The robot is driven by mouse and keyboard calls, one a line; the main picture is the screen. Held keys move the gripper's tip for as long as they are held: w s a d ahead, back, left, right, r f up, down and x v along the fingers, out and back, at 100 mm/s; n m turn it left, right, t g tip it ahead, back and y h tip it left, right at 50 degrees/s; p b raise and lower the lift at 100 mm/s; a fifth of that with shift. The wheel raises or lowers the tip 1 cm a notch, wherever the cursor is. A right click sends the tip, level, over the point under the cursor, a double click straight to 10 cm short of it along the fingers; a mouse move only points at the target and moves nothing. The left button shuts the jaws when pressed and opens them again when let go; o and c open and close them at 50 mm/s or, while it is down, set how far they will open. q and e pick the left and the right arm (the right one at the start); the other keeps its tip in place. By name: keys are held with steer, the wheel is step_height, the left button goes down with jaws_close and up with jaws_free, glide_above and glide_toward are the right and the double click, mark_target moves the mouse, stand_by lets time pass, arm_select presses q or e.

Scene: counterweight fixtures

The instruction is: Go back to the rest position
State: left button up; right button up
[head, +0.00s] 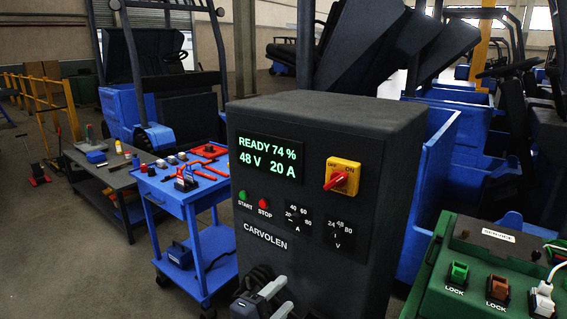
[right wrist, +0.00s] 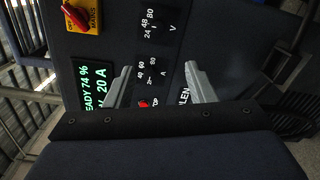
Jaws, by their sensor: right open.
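The dark grey CARVOLEN charger cabinet (head: 312,130) stands upright in the middle of the head view. Its lit display (head: 268,159) reads READY 74 %, 48 V, 20 A. My right gripper (head: 286,292) is low in front of the cabinet in the head view, with its pale fingers apart and nothing seen between them. In the right wrist view the two grey fingers of the right gripper (right wrist: 158,68) are spread, with the cabinet's panel behind them. Contact with the panel cannot be told. My left gripper is not in view.
A red rotary switch on a yellow plate (head: 342,176), green and red buttons and two dials are on the panel. A green box (head: 460,285) with LOCK switches and a white plug is at right. A blue tool cart (head: 190,205) is left; blue forklifts stand behind.

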steer(key=s+d+m+g+y+p, duration=0.1)
steer(key=s+d+m+g, duration=0.2)
steer(key=d, duration=0.4)
steer(key=s+d+f+m+g+y+p, duration=0.1)
steer(key=s+d+m+g+y, duration=0.1)
steer(key=d+g, duration=0.4)
steer(key=s+d+m+g+y+p, duration=0.1)
steer(key=s+d+m+g, duration=0.15)
steer(key=d, duration=0.55)
steer(key=s+r+m+t+y+p, duration=0.3)
steer(key=s+r+m+y, duration=0.2)
steer(key=s, duration=1)
steer(key=m+y, duration=0.3)
steer(key=y, duration=0.2)
steer(key=shift+s+d+y, duration=0.3)
steer(key=shift+s+d, duration=0.1)
steer(key=shift+r, duration=0.1)
